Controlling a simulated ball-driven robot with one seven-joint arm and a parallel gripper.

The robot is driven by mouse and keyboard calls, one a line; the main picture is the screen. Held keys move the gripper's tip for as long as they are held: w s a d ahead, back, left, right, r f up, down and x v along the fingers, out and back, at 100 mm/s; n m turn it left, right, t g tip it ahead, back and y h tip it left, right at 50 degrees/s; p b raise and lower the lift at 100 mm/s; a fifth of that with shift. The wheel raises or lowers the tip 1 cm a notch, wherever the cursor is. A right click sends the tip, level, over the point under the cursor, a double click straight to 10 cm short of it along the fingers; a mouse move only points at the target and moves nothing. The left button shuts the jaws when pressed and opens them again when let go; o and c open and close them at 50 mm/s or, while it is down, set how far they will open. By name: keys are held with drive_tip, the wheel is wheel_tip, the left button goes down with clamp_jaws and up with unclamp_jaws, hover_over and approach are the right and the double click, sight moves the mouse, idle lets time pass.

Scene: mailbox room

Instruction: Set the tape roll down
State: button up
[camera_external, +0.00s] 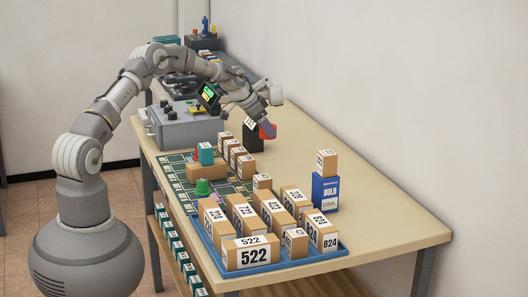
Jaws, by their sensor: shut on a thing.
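My gripper (262,116) is over the table, toward its far half, pointing down. The fingers are small here and partly hidden by the wrist. I cannot tell whether the red thing touches the tabletop or the black box.
The long beige table (370,220) has free room on its right. A blue tray (285,262) of numbered cartons stands at the near end. A blue bulb box (325,193) bears a small carton (327,163). A grey control box (185,127) and several cartons stand left of the gripper.

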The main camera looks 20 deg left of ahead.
wheel_tip(320, 180, up, 12)
drive_tip(key=s+d+f+m+b, duration=0.1)
drive_tip(key=s+d, duration=0.7)
drive_tip(key=d, duration=0.6)
drive_tip(key=s+d, duration=0.8)
drive_tip(key=d, duration=0.6)
drive_tip(key=s+d, duration=0.7)
drive_tip(key=s, duration=0.3)
drive_tip(key=s+d, duration=0.7)
drive_tip(key=s, duration=0.3)
drive_tip(key=shift+m+g+h, duration=0.4)
drive_tip(key=f+b, duration=0.1)
drive_tip(key=f, duration=0.5)
drive_tip(key=f+b, duration=0.2)
drive_tip(key=f, duration=0.5)
drive_tip(key=f+b, duration=0.1)
drive_tip(key=f, duration=0.6)
drive_tip(key=shift+s+d+f, duration=0.2)
drive_tip(key=shift+s+f, duration=0.05)
drive_tip(key=shift+s, duration=0.1)
drive_tip(key=shift+f+b, duration=0.2)
drive_tip(key=shift+b, duration=0.15)
drive_tip(key=o, duration=1.1)
drive_tip(key=shift+c, duration=0.2)
